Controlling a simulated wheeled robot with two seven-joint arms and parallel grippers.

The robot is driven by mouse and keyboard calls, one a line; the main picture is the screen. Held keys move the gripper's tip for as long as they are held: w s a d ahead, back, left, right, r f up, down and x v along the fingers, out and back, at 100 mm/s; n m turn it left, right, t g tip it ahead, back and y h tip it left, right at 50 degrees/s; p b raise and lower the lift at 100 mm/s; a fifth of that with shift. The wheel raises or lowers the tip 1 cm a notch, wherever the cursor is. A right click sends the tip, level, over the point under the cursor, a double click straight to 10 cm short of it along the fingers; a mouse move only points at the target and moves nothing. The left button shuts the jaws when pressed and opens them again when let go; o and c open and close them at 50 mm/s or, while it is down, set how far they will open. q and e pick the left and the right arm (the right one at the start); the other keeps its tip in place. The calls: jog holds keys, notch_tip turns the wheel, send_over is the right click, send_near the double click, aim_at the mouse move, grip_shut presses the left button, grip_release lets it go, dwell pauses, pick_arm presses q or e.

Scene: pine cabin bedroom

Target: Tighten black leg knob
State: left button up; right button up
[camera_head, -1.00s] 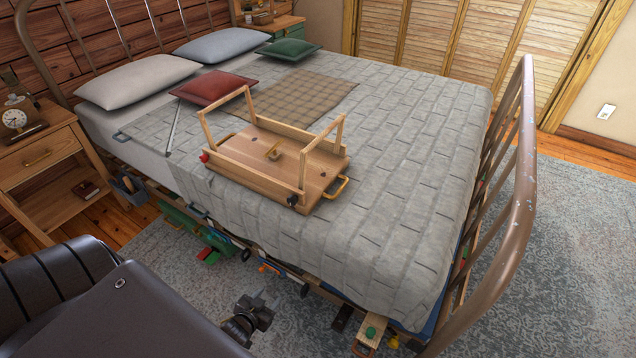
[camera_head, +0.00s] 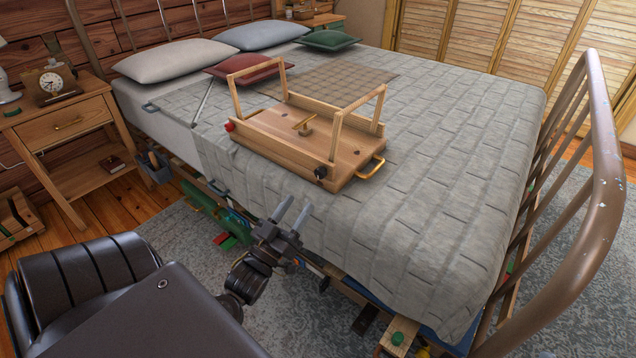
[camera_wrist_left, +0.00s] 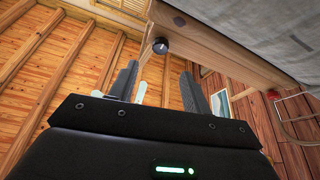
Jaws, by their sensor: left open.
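A wooden bed tray (camera_head: 290,150) lies upside down on the bed, its leg frames pointing up. The black leg knob (camera_head: 321,172) is on the near right corner of its side. A red knob (camera_head: 229,126) is at the near left corner. My left gripper (camera_head: 293,213) is open and empty at the bed's near edge, below and in front of the black knob, apart from it. In the left wrist view the black knob (camera_wrist_left: 160,46) shows beyond the open fingers (camera_wrist_left: 160,85), on the tray's wooden edge. My right gripper is not in view.
The grey quilted bed (camera_head: 440,180) has free room right of the tray. A metal footboard rail (camera_head: 607,170) stands at right. A nightstand (camera_head: 70,130) with a clock (camera_head: 53,84) is at left. Several items lie under the bed.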

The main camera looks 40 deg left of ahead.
aim_at(318, 175)
pick_arm(q)
jog(key=x, duration=0.8)
jog(key=shift+w+b, duration=0.25)
jog(key=shift+b, duration=0.1)
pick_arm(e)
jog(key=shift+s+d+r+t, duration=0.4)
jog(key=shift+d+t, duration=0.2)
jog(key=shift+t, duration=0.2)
